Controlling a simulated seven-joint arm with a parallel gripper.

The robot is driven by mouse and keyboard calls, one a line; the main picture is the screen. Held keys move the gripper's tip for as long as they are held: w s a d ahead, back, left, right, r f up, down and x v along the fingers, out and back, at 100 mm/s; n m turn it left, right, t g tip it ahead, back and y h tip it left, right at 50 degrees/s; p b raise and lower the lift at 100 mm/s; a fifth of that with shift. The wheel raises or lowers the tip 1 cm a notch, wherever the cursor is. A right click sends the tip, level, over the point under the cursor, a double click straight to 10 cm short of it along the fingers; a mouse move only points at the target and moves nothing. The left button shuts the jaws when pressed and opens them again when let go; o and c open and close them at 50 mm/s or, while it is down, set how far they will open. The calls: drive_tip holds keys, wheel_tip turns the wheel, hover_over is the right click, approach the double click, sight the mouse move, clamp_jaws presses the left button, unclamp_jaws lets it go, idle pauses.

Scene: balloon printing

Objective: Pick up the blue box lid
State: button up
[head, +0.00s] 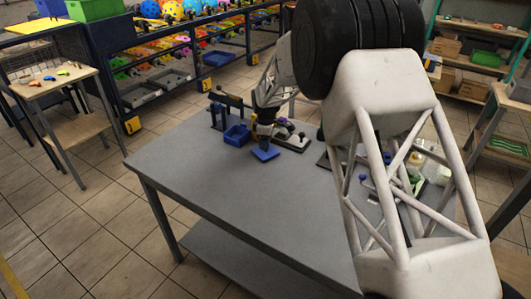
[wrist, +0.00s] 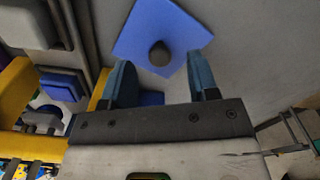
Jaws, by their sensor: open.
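The blue box lid (wrist: 150,25) is a flat blue square with a dark round knob in the middle. In the wrist view it lies turned at an angle at the top, just beyond my fingertips. In the head view the blue lid (head: 266,154) lies on the grey table (head: 225,190), just in front of my gripper (head: 262,138). In the wrist view my gripper (wrist: 160,78) is open, its two blue fingers spread, and the knob lies between the lines of the fingers, slightly ahead of them. Nothing is held.
An open blue box (head: 237,134) stands left of my gripper, near a dark stand (head: 215,117). A grey fixture with small parts (head: 291,138) is close on the right. The table's front left is clear. My arm hides much of the right side.

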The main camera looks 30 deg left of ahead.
drive_tip(key=shift+f, duration=1)
drive_tip(key=c, duration=1)
drive_tip(key=shift+r, duration=0.15)
drive_tip(key=shift+r, duration=1.4)
drive_tip(key=shift+s+d+r, duration=0.15)
drive_tip(key=shift+r, duration=0.1)
drive_tip(key=s+d, duration=0.3)
drive_tip(key=s+d+r, duration=0.1)
drive_tip(key=s+d, duration=0.6)
drive_tip(key=s, duration=0.1)
drive_tip(key=shift+s+d+r, duration=0.2)
drive_tip(key=shift+d, duration=0.05)
